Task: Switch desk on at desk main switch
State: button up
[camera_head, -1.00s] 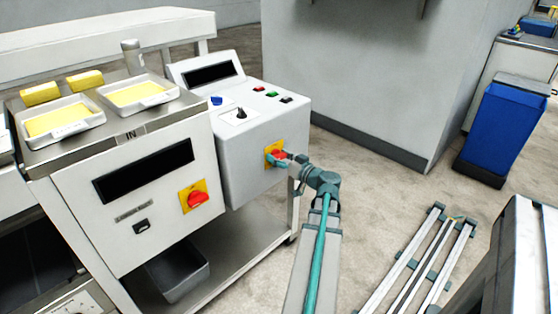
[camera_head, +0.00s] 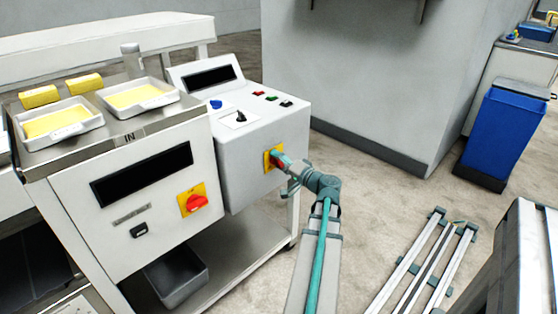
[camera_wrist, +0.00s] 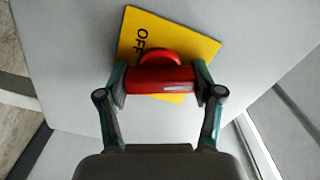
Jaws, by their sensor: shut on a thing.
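The main switch is a red rotary knob (camera_wrist: 160,80) on a yellow plate (camera_head: 267,161), on the right-hand side of the white control box (camera_head: 238,150). My gripper (camera_head: 281,162) reaches it from the right and hides most of the knob in the head view. In the wrist view my gripper (camera_wrist: 161,86) has one finger at each end of the red handle and is shut on it. The word "OFF" shows on the plate's upper left there; any other marking is hidden.
A second red knob on a yellow plate (camera_head: 194,202) is on the machine front to the left. Trays of yellow dough (camera_head: 140,97) stand on top. Coloured buttons (camera_head: 271,97) and a black selector (camera_head: 240,118) are on the control box. A blue bin (camera_head: 502,128) stands far right.

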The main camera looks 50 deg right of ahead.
jog(key=shift+m+p, duration=0.85)
jog(key=shift+m, duration=1.45)
jog(key=shift+f, duration=0.1)
jog(key=o, duration=1.2)
jog(key=shift+c, duration=0.2)
jog(key=s+a, duration=0.1)
jog(key=s, duration=1.1)
jog(key=shift+a, duration=0.4)
jog(key=shift+a, duration=0.1)
